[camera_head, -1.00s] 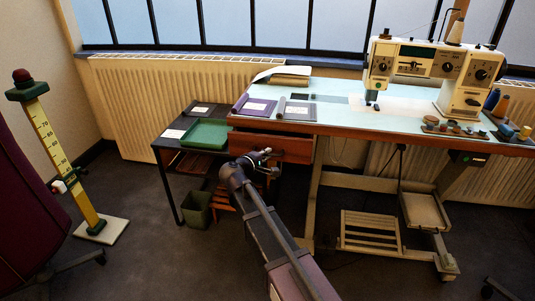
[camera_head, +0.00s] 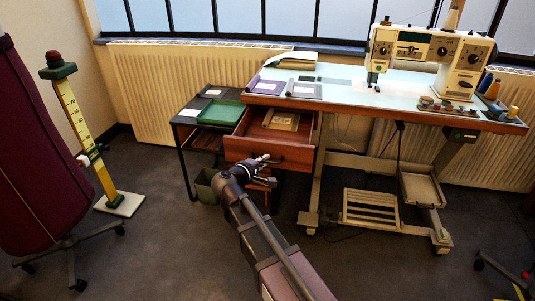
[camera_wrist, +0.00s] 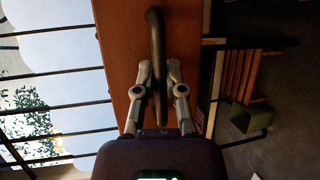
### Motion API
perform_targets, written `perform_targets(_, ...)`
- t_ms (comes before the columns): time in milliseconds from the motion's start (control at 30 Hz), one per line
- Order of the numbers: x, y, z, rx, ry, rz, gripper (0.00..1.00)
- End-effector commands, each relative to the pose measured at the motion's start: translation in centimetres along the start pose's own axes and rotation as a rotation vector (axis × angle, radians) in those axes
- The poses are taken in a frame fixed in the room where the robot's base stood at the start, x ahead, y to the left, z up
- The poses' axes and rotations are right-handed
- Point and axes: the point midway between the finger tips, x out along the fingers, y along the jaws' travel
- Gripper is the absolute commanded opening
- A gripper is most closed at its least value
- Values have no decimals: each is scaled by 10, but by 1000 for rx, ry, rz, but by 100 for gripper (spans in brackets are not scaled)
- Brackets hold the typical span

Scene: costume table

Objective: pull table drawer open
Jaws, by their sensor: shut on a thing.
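The table drawer (camera_head: 268,151) is a reddish-brown wooden drawer under the left end of the light blue sewing table (camera_head: 345,88). It stands pulled out, and its inside shows with a pale framed item (camera_head: 282,121) lying in it. My gripper (camera_head: 266,161) is at the drawer front. In the wrist view my gripper (camera_wrist: 160,88) has its two fingers on either side of the dark curved drawer handle (camera_wrist: 157,50), shut on it. The drawer front (camera_wrist: 122,45) fills the middle of that view.
A white sewing machine (camera_head: 425,55) stands on the table. A low black side table with a green tray (camera_head: 222,113) is left of the drawer. A green bin (camera_head: 205,186) stands below. A yellow measuring stand (camera_head: 82,135) is at the left. The floor in front is clear.

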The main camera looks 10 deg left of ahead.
Motion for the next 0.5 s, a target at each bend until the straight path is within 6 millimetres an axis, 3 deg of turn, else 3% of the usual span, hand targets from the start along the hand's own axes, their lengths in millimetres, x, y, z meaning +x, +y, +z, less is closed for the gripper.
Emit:
perform_targets(200,-33,-8,17,0,-3,-1,0)
perform_targets(500,-48,-12,21,0,-4,-1,0)
